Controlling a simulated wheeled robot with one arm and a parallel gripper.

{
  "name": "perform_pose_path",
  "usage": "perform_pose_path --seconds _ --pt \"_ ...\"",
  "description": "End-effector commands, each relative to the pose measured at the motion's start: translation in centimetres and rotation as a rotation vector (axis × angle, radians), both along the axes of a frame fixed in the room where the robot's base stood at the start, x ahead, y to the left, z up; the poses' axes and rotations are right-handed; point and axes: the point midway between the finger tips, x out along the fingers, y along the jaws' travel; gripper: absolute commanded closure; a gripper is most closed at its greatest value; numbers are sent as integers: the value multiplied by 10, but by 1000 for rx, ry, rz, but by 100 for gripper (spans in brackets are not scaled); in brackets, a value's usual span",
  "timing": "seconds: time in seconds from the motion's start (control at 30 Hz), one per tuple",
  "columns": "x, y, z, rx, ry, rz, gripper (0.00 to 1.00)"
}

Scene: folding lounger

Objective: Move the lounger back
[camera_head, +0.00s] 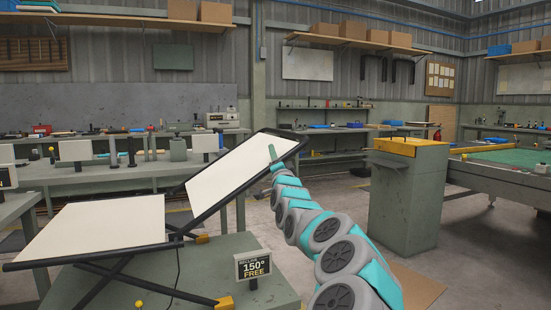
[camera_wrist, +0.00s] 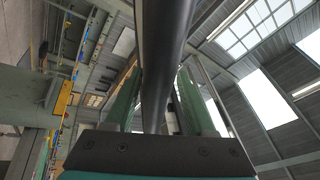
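The lounger has cream panels in a black tube frame and stands on a grey-green bench in the head view. Its seat panel (camera_head: 100,228) lies nearly flat at the left. Its backrest (camera_head: 238,178) slopes up to the right. My gripper (camera_head: 277,157) is at the backrest's right side bar, with one green finger showing on the panel side and the other hidden. In the wrist view a dark frame tube (camera_wrist: 164,40) passes between the two green fingers of my gripper (camera_wrist: 160,80). The fingertips lie close against both sides, so it looks shut on the tube.
A small sign (camera_head: 253,265) reading "150° FREE" stands on the bench (camera_head: 180,270) below the backrest. A green cabinet (camera_head: 405,200) with a yellow top stands to the right of my arm. Cluttered workbenches line the back.

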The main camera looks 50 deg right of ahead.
Motion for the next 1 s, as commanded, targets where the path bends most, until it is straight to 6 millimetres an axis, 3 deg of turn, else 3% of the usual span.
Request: perform_pose_path --seconds 0.37,1.0 --pt "-3 2 -2 0 0 0 43" --pt "-49 47 -26 2 1 0 43"
